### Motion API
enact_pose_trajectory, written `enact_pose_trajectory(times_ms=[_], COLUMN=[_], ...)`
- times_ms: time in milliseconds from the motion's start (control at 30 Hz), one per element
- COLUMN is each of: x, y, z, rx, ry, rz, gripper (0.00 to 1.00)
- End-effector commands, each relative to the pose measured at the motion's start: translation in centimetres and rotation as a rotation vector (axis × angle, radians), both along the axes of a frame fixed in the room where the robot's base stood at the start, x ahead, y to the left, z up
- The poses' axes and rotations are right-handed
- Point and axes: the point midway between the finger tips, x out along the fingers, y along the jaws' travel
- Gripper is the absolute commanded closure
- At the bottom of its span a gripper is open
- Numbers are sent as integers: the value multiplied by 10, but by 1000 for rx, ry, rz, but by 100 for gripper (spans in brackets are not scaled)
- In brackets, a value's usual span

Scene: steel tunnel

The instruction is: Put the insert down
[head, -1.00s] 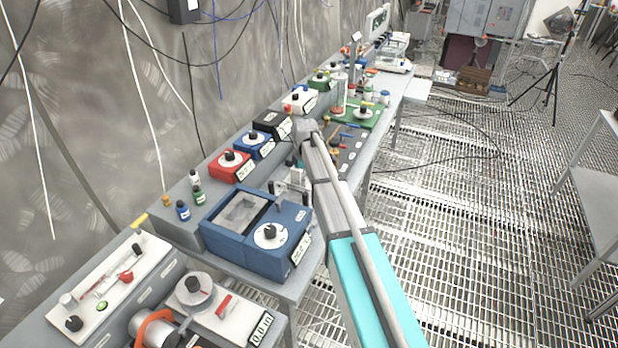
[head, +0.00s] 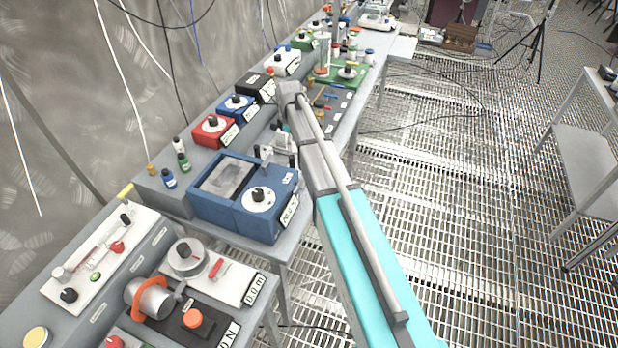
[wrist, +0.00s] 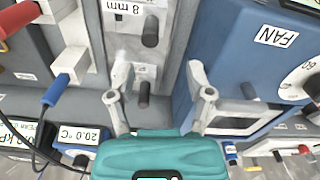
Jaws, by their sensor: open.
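My gripper (wrist: 157,68) is open in the wrist view, with its two grey fingers apart. A small dark peg-like handle (wrist: 144,94) shows between the fingers and touches neither. It stands by a grey block, and I cannot tell for sure whether it is the insert. A second dark peg (wrist: 150,30) stands on a light plate marked 8 mm. The blue bath box (wrist: 245,85) with the FAN label is just right of the fingers. It also shows in the head view (head: 228,218), where my arm hides the gripper's fingertips.
White connectors (wrist: 72,62) with red and blue leads lie left of the gripper. Small red (head: 213,130) and blue instrument boxes line the back of the bench. Small bottles (head: 183,160) stand behind the bath box. The grating floor (head: 450,230) to the right is clear.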

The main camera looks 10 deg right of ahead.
Motion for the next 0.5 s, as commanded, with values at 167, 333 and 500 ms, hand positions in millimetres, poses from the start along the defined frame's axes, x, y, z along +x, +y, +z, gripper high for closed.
enact_pose_trajectory(times_ms=[167, 333, 500], x=[-52, -116, -182], y=[-3, -6, -9], z=[0, 0, 0], rx=[1, 1, 1], ry=[1, 1, 2], rz=[-170, -419, -691], gripper=[33, 33, 33])
